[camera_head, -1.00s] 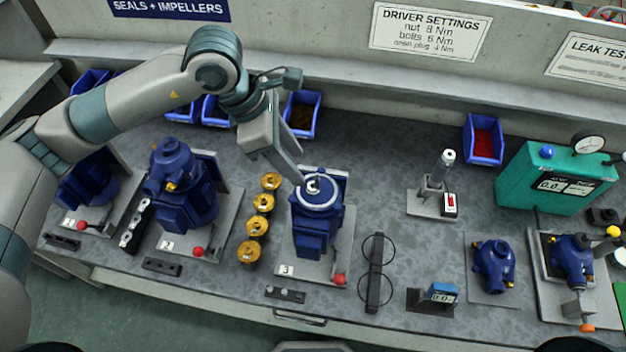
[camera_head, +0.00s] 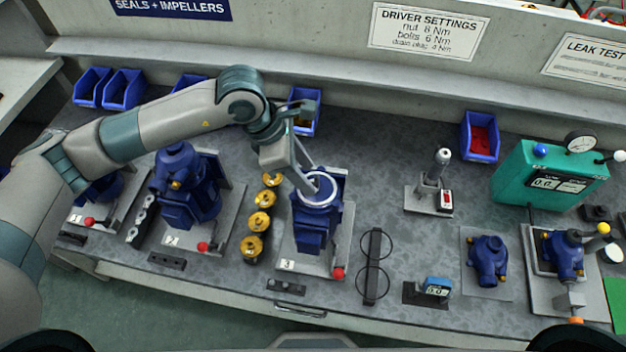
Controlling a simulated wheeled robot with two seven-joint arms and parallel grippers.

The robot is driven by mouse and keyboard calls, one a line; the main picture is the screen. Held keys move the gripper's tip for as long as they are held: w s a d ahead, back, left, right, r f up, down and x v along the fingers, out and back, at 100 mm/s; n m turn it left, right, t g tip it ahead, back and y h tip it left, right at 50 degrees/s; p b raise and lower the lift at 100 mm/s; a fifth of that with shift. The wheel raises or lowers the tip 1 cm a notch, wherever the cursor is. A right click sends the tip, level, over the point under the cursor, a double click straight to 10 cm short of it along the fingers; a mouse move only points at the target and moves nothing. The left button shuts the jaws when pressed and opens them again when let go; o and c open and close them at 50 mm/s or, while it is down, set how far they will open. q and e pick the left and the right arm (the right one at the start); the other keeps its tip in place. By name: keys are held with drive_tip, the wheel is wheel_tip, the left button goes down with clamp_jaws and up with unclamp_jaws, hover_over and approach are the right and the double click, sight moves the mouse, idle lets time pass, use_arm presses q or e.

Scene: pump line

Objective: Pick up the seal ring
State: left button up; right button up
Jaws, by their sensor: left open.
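Two thin black rings, which look like seal rings (camera_head: 375,239), sit on a narrow dark rack (camera_head: 375,265) on the bench, right of pump 3. Pump 3 (camera_head: 313,225) is a blue housing with an open top and a pale round rim. My left gripper (camera_head: 308,187) is open, pointing down at pump 3's rim, left of and behind the rings. Its fingers partly cover the opening; whether they touch the rim cannot be told. My right gripper is not in view.
Gold impellers (camera_head: 257,221) stand in a row left of pump 3. Blue pump 2 (camera_head: 180,190) is farther left. A small blue display device (camera_head: 436,287) and a driver on a stand (camera_head: 436,180) are right of the rings. Blue bins (camera_head: 481,136) line the back.

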sight(314, 184)
use_arm(q)
drive_tip(key=shift+p+x, duration=0.6)
drive_tip(key=shift+x, duration=1)
drive_tip(key=shift+w+a, duration=0.1)
clamp_jaws()
